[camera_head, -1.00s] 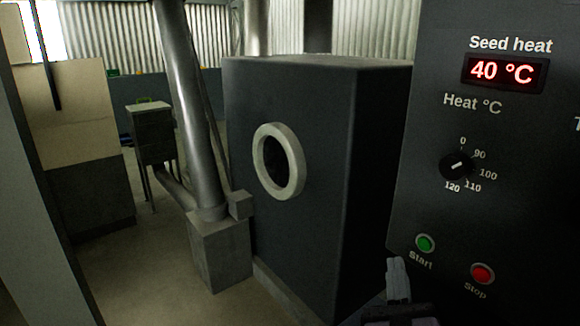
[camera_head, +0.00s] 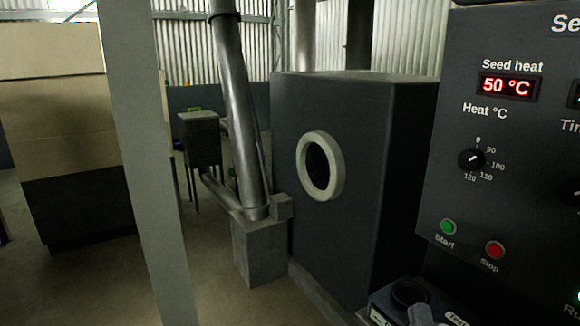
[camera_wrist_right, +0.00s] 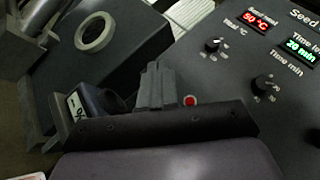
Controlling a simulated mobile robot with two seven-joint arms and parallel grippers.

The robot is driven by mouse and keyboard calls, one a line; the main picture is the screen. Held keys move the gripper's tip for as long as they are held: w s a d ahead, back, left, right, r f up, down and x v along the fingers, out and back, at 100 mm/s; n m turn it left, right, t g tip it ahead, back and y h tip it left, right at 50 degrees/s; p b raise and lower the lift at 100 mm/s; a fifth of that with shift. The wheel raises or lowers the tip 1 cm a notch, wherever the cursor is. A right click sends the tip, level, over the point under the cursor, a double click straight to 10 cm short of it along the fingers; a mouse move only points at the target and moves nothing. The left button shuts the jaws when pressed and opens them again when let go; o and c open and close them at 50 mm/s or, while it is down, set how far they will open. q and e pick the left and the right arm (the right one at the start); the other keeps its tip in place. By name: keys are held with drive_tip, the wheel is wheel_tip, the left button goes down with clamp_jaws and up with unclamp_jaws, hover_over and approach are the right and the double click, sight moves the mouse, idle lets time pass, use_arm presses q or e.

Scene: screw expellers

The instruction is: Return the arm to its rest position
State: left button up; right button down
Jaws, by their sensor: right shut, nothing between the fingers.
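My right gripper (camera_head: 421,314) shows only as a small grey piece at the bottom edge of the head view, below the control panel (camera_head: 455,130). In the right wrist view its fingers (camera_wrist_right: 154,85) are together with nothing between them. They appear in front of the panel, close to the red stop button (camera_wrist_right: 190,100) in the picture; I cannot tell the distance. The seed heat display (camera_head: 507,87) reads 50 °C. The heat dial (camera_head: 471,160) and green start button (camera_head: 448,227) are uncovered. My left gripper is not in view.
A dark cabinet with a pale ring opening (camera_head: 320,166) stands left of the panel. A small labelled unit with a black round part (camera_head: 410,292) sits below the panel. A metal pipe (camera_head: 238,110) and a grey post (camera_head: 150,160) stand farther left. Floor (camera_head: 90,280) shows at left.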

drive_tip(key=s+f+n+g+y, duration=0.1)
drive_tip(key=s+f+n+g, duration=0.3)
drive_tip(key=f+n, duration=0.4)
drive_tip(key=s+f+n+g+y, duration=0.1)
drive_tip(key=s+f+n+g, duration=0.3)
drive_tip(key=f+n, duration=0.5)
drive_tip(key=s+d+f+n+g+y, duration=0.1)
drive_tip(key=s+f+n+g, duration=0.3)
drive_tip(key=f+n, duration=0.5)
wheel_tip(320, 180, down, 2)
drive_tip(key=shift+s+f+y+p, duration=0.2)
drive_tip(key=shift+s+y+p, duration=0.2)
drive_tip(key=shift+s, duration=0.25)
drive_tip(key=shift+d, duration=0.1)
